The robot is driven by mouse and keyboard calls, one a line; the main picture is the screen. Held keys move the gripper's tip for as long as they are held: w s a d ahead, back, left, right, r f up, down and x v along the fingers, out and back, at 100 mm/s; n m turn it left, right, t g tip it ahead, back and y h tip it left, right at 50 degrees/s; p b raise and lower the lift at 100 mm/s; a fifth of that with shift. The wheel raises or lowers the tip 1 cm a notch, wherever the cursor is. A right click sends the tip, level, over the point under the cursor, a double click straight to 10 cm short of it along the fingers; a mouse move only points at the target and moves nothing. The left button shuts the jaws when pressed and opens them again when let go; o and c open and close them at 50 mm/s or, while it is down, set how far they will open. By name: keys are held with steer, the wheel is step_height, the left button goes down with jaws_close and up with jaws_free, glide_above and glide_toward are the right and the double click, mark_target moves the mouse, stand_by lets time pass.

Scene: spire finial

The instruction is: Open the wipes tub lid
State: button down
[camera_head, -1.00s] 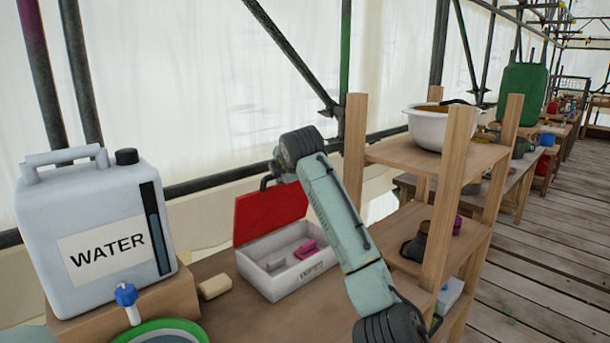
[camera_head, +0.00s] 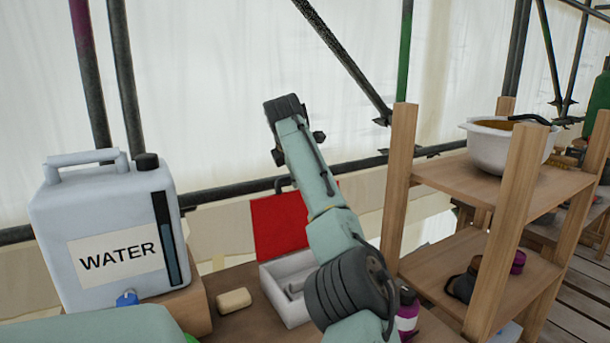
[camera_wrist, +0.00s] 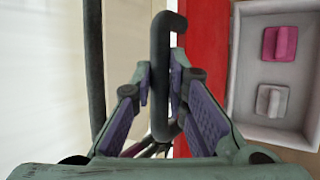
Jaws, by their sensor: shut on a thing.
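The white tub (camera_head: 290,303) with the red lid (camera_head: 280,227), apparently the wipes tub, stands on the wooden table. Its lid stands raised at the back, and the inside is exposed. In the wrist view the red lid (camera_wrist: 203,60) runs beside the tub's wall (camera_wrist: 238,85), and a pink block and a grey block lie inside. My gripper (camera_wrist: 160,82) is shut on the dark handle (camera_wrist: 160,50) at the lid's edge. In the head view, my arm hides part of the tub, and I cannot make out the fingers.
A water container (camera_head: 108,240) stands on a wooden block at left, with a tan block (camera_head: 233,300) beside it. A wooden shelf (camera_head: 470,255) with a white bowl (camera_head: 505,145) stands at right. A purple bottle (camera_head: 408,312) stands close by my arm. Scaffold bars cross behind.

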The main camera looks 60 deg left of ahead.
steer(key=shift+s+f, duration=0.15)
steer(key=shift+f, duration=0.6)
steer(key=c, duration=1.6)
jaws_free()
steer(key=shift+a, duration=0.1)
steer(key=shift+o, duration=0.2)
steer(key=shift+r, duration=0.1)
steer(key=shift+r, duration=0.1)
steer(key=v, duration=1.2)
steer(key=shift+w+a+r, duration=0.15)
steer(key=shift+w+r, duration=0.05)
steer(key=shift+f, duration=0.1)
